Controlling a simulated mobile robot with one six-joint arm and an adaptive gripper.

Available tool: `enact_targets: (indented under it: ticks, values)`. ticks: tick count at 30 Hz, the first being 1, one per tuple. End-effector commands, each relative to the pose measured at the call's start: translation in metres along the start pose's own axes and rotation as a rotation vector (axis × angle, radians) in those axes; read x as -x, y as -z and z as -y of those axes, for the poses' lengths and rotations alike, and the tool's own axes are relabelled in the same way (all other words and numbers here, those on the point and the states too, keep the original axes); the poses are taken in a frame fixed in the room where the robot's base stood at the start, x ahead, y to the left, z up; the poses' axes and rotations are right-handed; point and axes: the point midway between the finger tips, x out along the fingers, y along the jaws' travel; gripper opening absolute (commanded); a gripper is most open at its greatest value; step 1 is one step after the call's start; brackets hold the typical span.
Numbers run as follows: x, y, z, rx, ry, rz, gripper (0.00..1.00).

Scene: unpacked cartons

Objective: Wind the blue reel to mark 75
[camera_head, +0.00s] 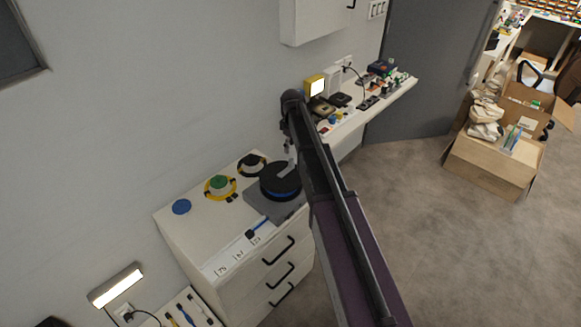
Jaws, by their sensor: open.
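A dark reel with a blue band (268,193) sits on a grey base (262,207) on a white drawer cabinet. A blue-ended strip (260,227) extends from the base towards the front edge. Small labels lie there: one (222,269), another (239,255) and a third (255,240); their numbers are too small to read surely. My gripper (287,172) is open and hangs from my arm just above the reel's top. Whether it touches the reel, I cannot tell. My arm hides the cabinet's right side.
The cabinet top (200,235) is clear at front left. A cluttered shelf (392,98) runs behind my arm. Open cartons (492,167) stand far right.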

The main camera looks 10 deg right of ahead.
Motion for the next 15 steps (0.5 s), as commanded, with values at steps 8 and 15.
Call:
enact_targets:
  ticks: [8,15]
  values:
    - [-0.026,0.000,0.000,0.000,0.000,0.000,0.70]
    - [-0.045,0.000,0.000,0.000,0.000,0.000,0.70]
